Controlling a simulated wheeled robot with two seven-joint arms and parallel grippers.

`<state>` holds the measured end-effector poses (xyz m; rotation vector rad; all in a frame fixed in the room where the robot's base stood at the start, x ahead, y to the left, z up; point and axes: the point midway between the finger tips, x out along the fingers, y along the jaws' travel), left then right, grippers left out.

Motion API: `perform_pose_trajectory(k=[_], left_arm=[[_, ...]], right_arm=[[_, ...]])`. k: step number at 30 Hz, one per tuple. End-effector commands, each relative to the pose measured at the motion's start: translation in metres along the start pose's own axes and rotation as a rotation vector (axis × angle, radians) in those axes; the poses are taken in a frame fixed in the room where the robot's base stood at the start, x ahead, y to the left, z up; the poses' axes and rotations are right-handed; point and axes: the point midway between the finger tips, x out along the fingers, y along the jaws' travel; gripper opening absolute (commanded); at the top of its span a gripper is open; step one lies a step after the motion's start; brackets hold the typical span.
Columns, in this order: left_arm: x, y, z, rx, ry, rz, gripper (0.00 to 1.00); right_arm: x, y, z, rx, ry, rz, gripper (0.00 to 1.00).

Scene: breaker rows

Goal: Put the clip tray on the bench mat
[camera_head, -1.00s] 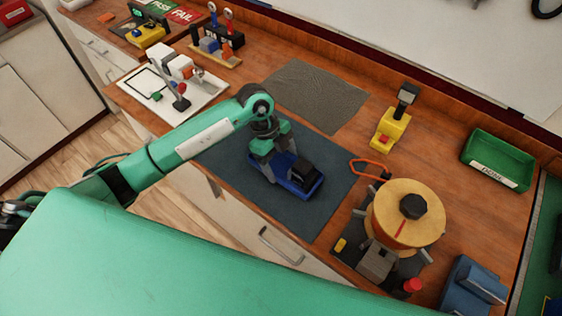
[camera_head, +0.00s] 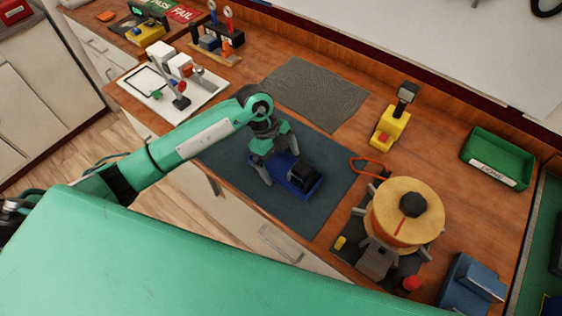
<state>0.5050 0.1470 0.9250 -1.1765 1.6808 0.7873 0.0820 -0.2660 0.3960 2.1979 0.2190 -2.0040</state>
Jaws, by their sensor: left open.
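The blue clip tray (camera_head: 286,181) lies on the dark blue-grey bench mat (camera_head: 320,210), with dark pieces in its right part. My left gripper (camera_head: 276,162) points down at the tray's upper left end. Its fingers are apart, one to each side of that end, and they hide part of the tray. I cannot tell whether the fingers touch the tray. My right gripper is not in view.
A grey textured mat (camera_head: 318,95) lies behind the bench mat. A yellow device (camera_head: 390,128), a green bin (camera_head: 497,158) and a large round spool (camera_head: 385,220) stand to the right. A white board with parts (camera_head: 205,95) is at the left. The mat's right part is clear.

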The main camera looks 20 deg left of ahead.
Motion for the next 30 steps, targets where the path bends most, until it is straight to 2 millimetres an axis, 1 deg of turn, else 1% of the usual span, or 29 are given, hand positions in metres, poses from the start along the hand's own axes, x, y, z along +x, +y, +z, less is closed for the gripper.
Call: perform_pose_trajectory(k=[5,9,12,15,18,21,30], left_arm=[[-0.032,-0.001,0.002,0.002,-0.003,-0.006,0.99],[-0.064,-0.001,0.002,0.002,-0.003,-0.006,0.99],[-0.083,-0.001,0.002,0.001,-0.003,-0.004,0.99],[-0.098,-0.001,0.001,0.002,-0.001,-0.004,0.99],[-0.108,0.0,0.001,0.0,-0.001,-0.003,0.99],[-0.113,0.0,0.001,0.0,0.0,-0.001,0.99],[-0.114,0.0,0.0,0.0,0.0,-0.001,0.99]], right_arm=[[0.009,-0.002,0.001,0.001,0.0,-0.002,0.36],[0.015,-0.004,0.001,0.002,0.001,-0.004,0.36],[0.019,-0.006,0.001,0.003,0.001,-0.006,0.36],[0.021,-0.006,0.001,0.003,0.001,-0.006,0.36],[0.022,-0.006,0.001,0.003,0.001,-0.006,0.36],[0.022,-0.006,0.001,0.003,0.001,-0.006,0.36],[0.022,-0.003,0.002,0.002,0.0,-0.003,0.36]])
